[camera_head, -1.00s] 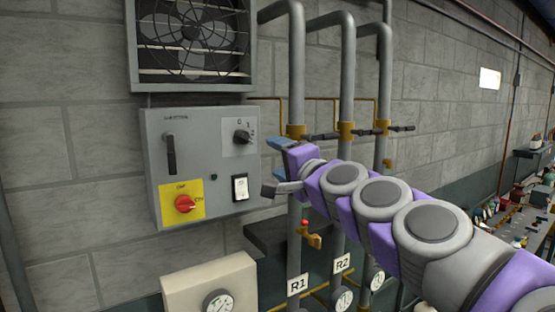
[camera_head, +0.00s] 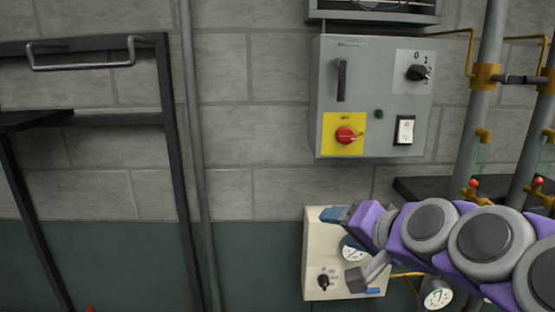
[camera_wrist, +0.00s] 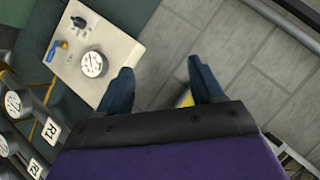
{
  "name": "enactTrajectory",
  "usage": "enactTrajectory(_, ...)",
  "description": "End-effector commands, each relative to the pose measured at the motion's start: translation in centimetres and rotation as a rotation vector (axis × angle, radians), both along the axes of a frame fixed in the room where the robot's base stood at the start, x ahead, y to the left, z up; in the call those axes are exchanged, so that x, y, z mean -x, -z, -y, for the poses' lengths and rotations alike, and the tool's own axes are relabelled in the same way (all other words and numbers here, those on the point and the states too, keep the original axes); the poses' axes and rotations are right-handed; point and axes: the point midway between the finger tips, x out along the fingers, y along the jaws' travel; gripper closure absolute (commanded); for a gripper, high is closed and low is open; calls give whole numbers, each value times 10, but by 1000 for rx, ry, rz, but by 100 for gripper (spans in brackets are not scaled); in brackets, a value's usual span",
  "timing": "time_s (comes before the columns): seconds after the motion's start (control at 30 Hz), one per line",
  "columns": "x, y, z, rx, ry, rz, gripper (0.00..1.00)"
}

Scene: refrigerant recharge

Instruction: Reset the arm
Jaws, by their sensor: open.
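My arm is purple and grey and reaches in from the right in the head view. My gripper (camera_head: 348,245) is at its end, in front of the lower beige gauge box, and covers part of that box. In the wrist view my gripper (camera_wrist: 160,90) shows two dark blue fingers spread wide apart.
A grey control box (camera_head: 375,75) with a red knob hangs on the wall above my gripper. The beige box (camera_head: 318,270) has a dial and a black knob. Pipes (camera_head: 485,100) stand at the right. A black frame (camera_head: 165,130) stands at the left.

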Motion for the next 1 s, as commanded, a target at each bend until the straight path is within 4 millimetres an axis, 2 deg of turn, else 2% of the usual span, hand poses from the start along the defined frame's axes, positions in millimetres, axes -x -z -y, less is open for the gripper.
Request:
enactTrajectory(0.03,13,37,-13,52,-49,-58,33)
enactTrajectory(0.13,44,98,-30,161,-140,-183,33)
enactTrajectory(0.23,79,156,-38,265,-223,-310,33)
enactTrajectory(0.3,108,197,-39,338,-280,-409,33)
enactTrajectory(0.37,133,229,-35,397,-320,-492,33)
enactTrajectory(0.4,151,249,-32,436,-350,-554,33)
enactTrajectory(0.5,196,295,-19,521,-411,-703,33)
enactTrajectory(0.6,235,326,-4,589,-454,-830,33)
enactTrajectory(0.73,270,348,11,640,-487,-949,33)
enactTrajectory(0.83,282,353,17,658,-498,-990,33)
enactTrajectory(1.0,286,353,19,663,-501,-1002,33)
